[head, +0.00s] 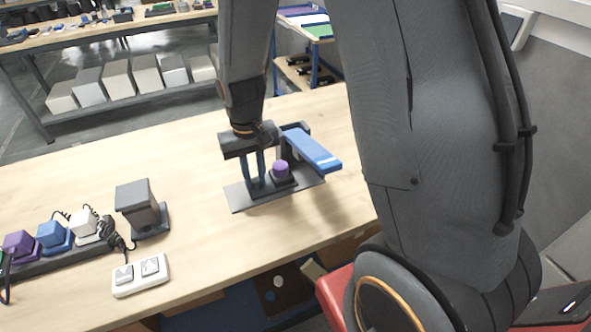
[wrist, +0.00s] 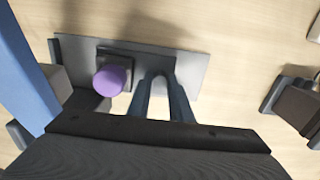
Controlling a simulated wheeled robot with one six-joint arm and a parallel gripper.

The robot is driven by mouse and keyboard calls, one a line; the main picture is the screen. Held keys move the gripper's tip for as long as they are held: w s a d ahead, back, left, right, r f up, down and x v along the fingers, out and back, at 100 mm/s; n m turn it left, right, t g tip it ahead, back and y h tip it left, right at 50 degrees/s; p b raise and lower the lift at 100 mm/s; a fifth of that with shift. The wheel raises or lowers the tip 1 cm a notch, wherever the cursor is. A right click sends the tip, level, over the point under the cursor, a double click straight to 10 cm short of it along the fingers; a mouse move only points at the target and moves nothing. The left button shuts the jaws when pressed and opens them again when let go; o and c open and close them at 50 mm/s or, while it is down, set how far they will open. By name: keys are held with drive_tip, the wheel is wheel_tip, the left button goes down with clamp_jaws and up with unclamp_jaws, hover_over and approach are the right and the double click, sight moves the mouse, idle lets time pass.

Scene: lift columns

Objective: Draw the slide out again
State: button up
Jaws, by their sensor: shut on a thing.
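On the wooden table stands a fixture with a flat grey base plate (head: 243,199). A dark block on it, which looks like the slide (head: 284,181), carries a round purple piece (head: 281,167). A blue bar (head: 312,150) reaches out from a dark upright, behind and right of the purple piece. My gripper (head: 256,188) points down over the plate, just left of the block. In the wrist view my gripper (wrist: 161,88) is closed beside the slide (wrist: 122,58) and the purple piece (wrist: 110,80). The part between its fingertips is mostly hidden; it seems to be the slide's grip.
A dark box-like stand (head: 138,204) is left of the fixture. A white two-switch box (head: 140,275) lies near the front edge. A dark strip with purple, blue and white blocks (head: 52,234) and cables lies far left. The table between stand and fixture is clear.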

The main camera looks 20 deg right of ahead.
drive_tip(key=shift+w+a+p, duration=0.1)
drive_tip(key=shift+a+p, duration=0.2)
drive_tip(key=shift+a, duration=1.8)
drive_tip(key=o, duration=0.8)
drive_tip(key=shift+r, duration=0.1)
wheel_tip(320, 180, up, 6)
drive_tip(key=p, duration=0.4)
drive_tip(key=shift+p, duration=0.4)
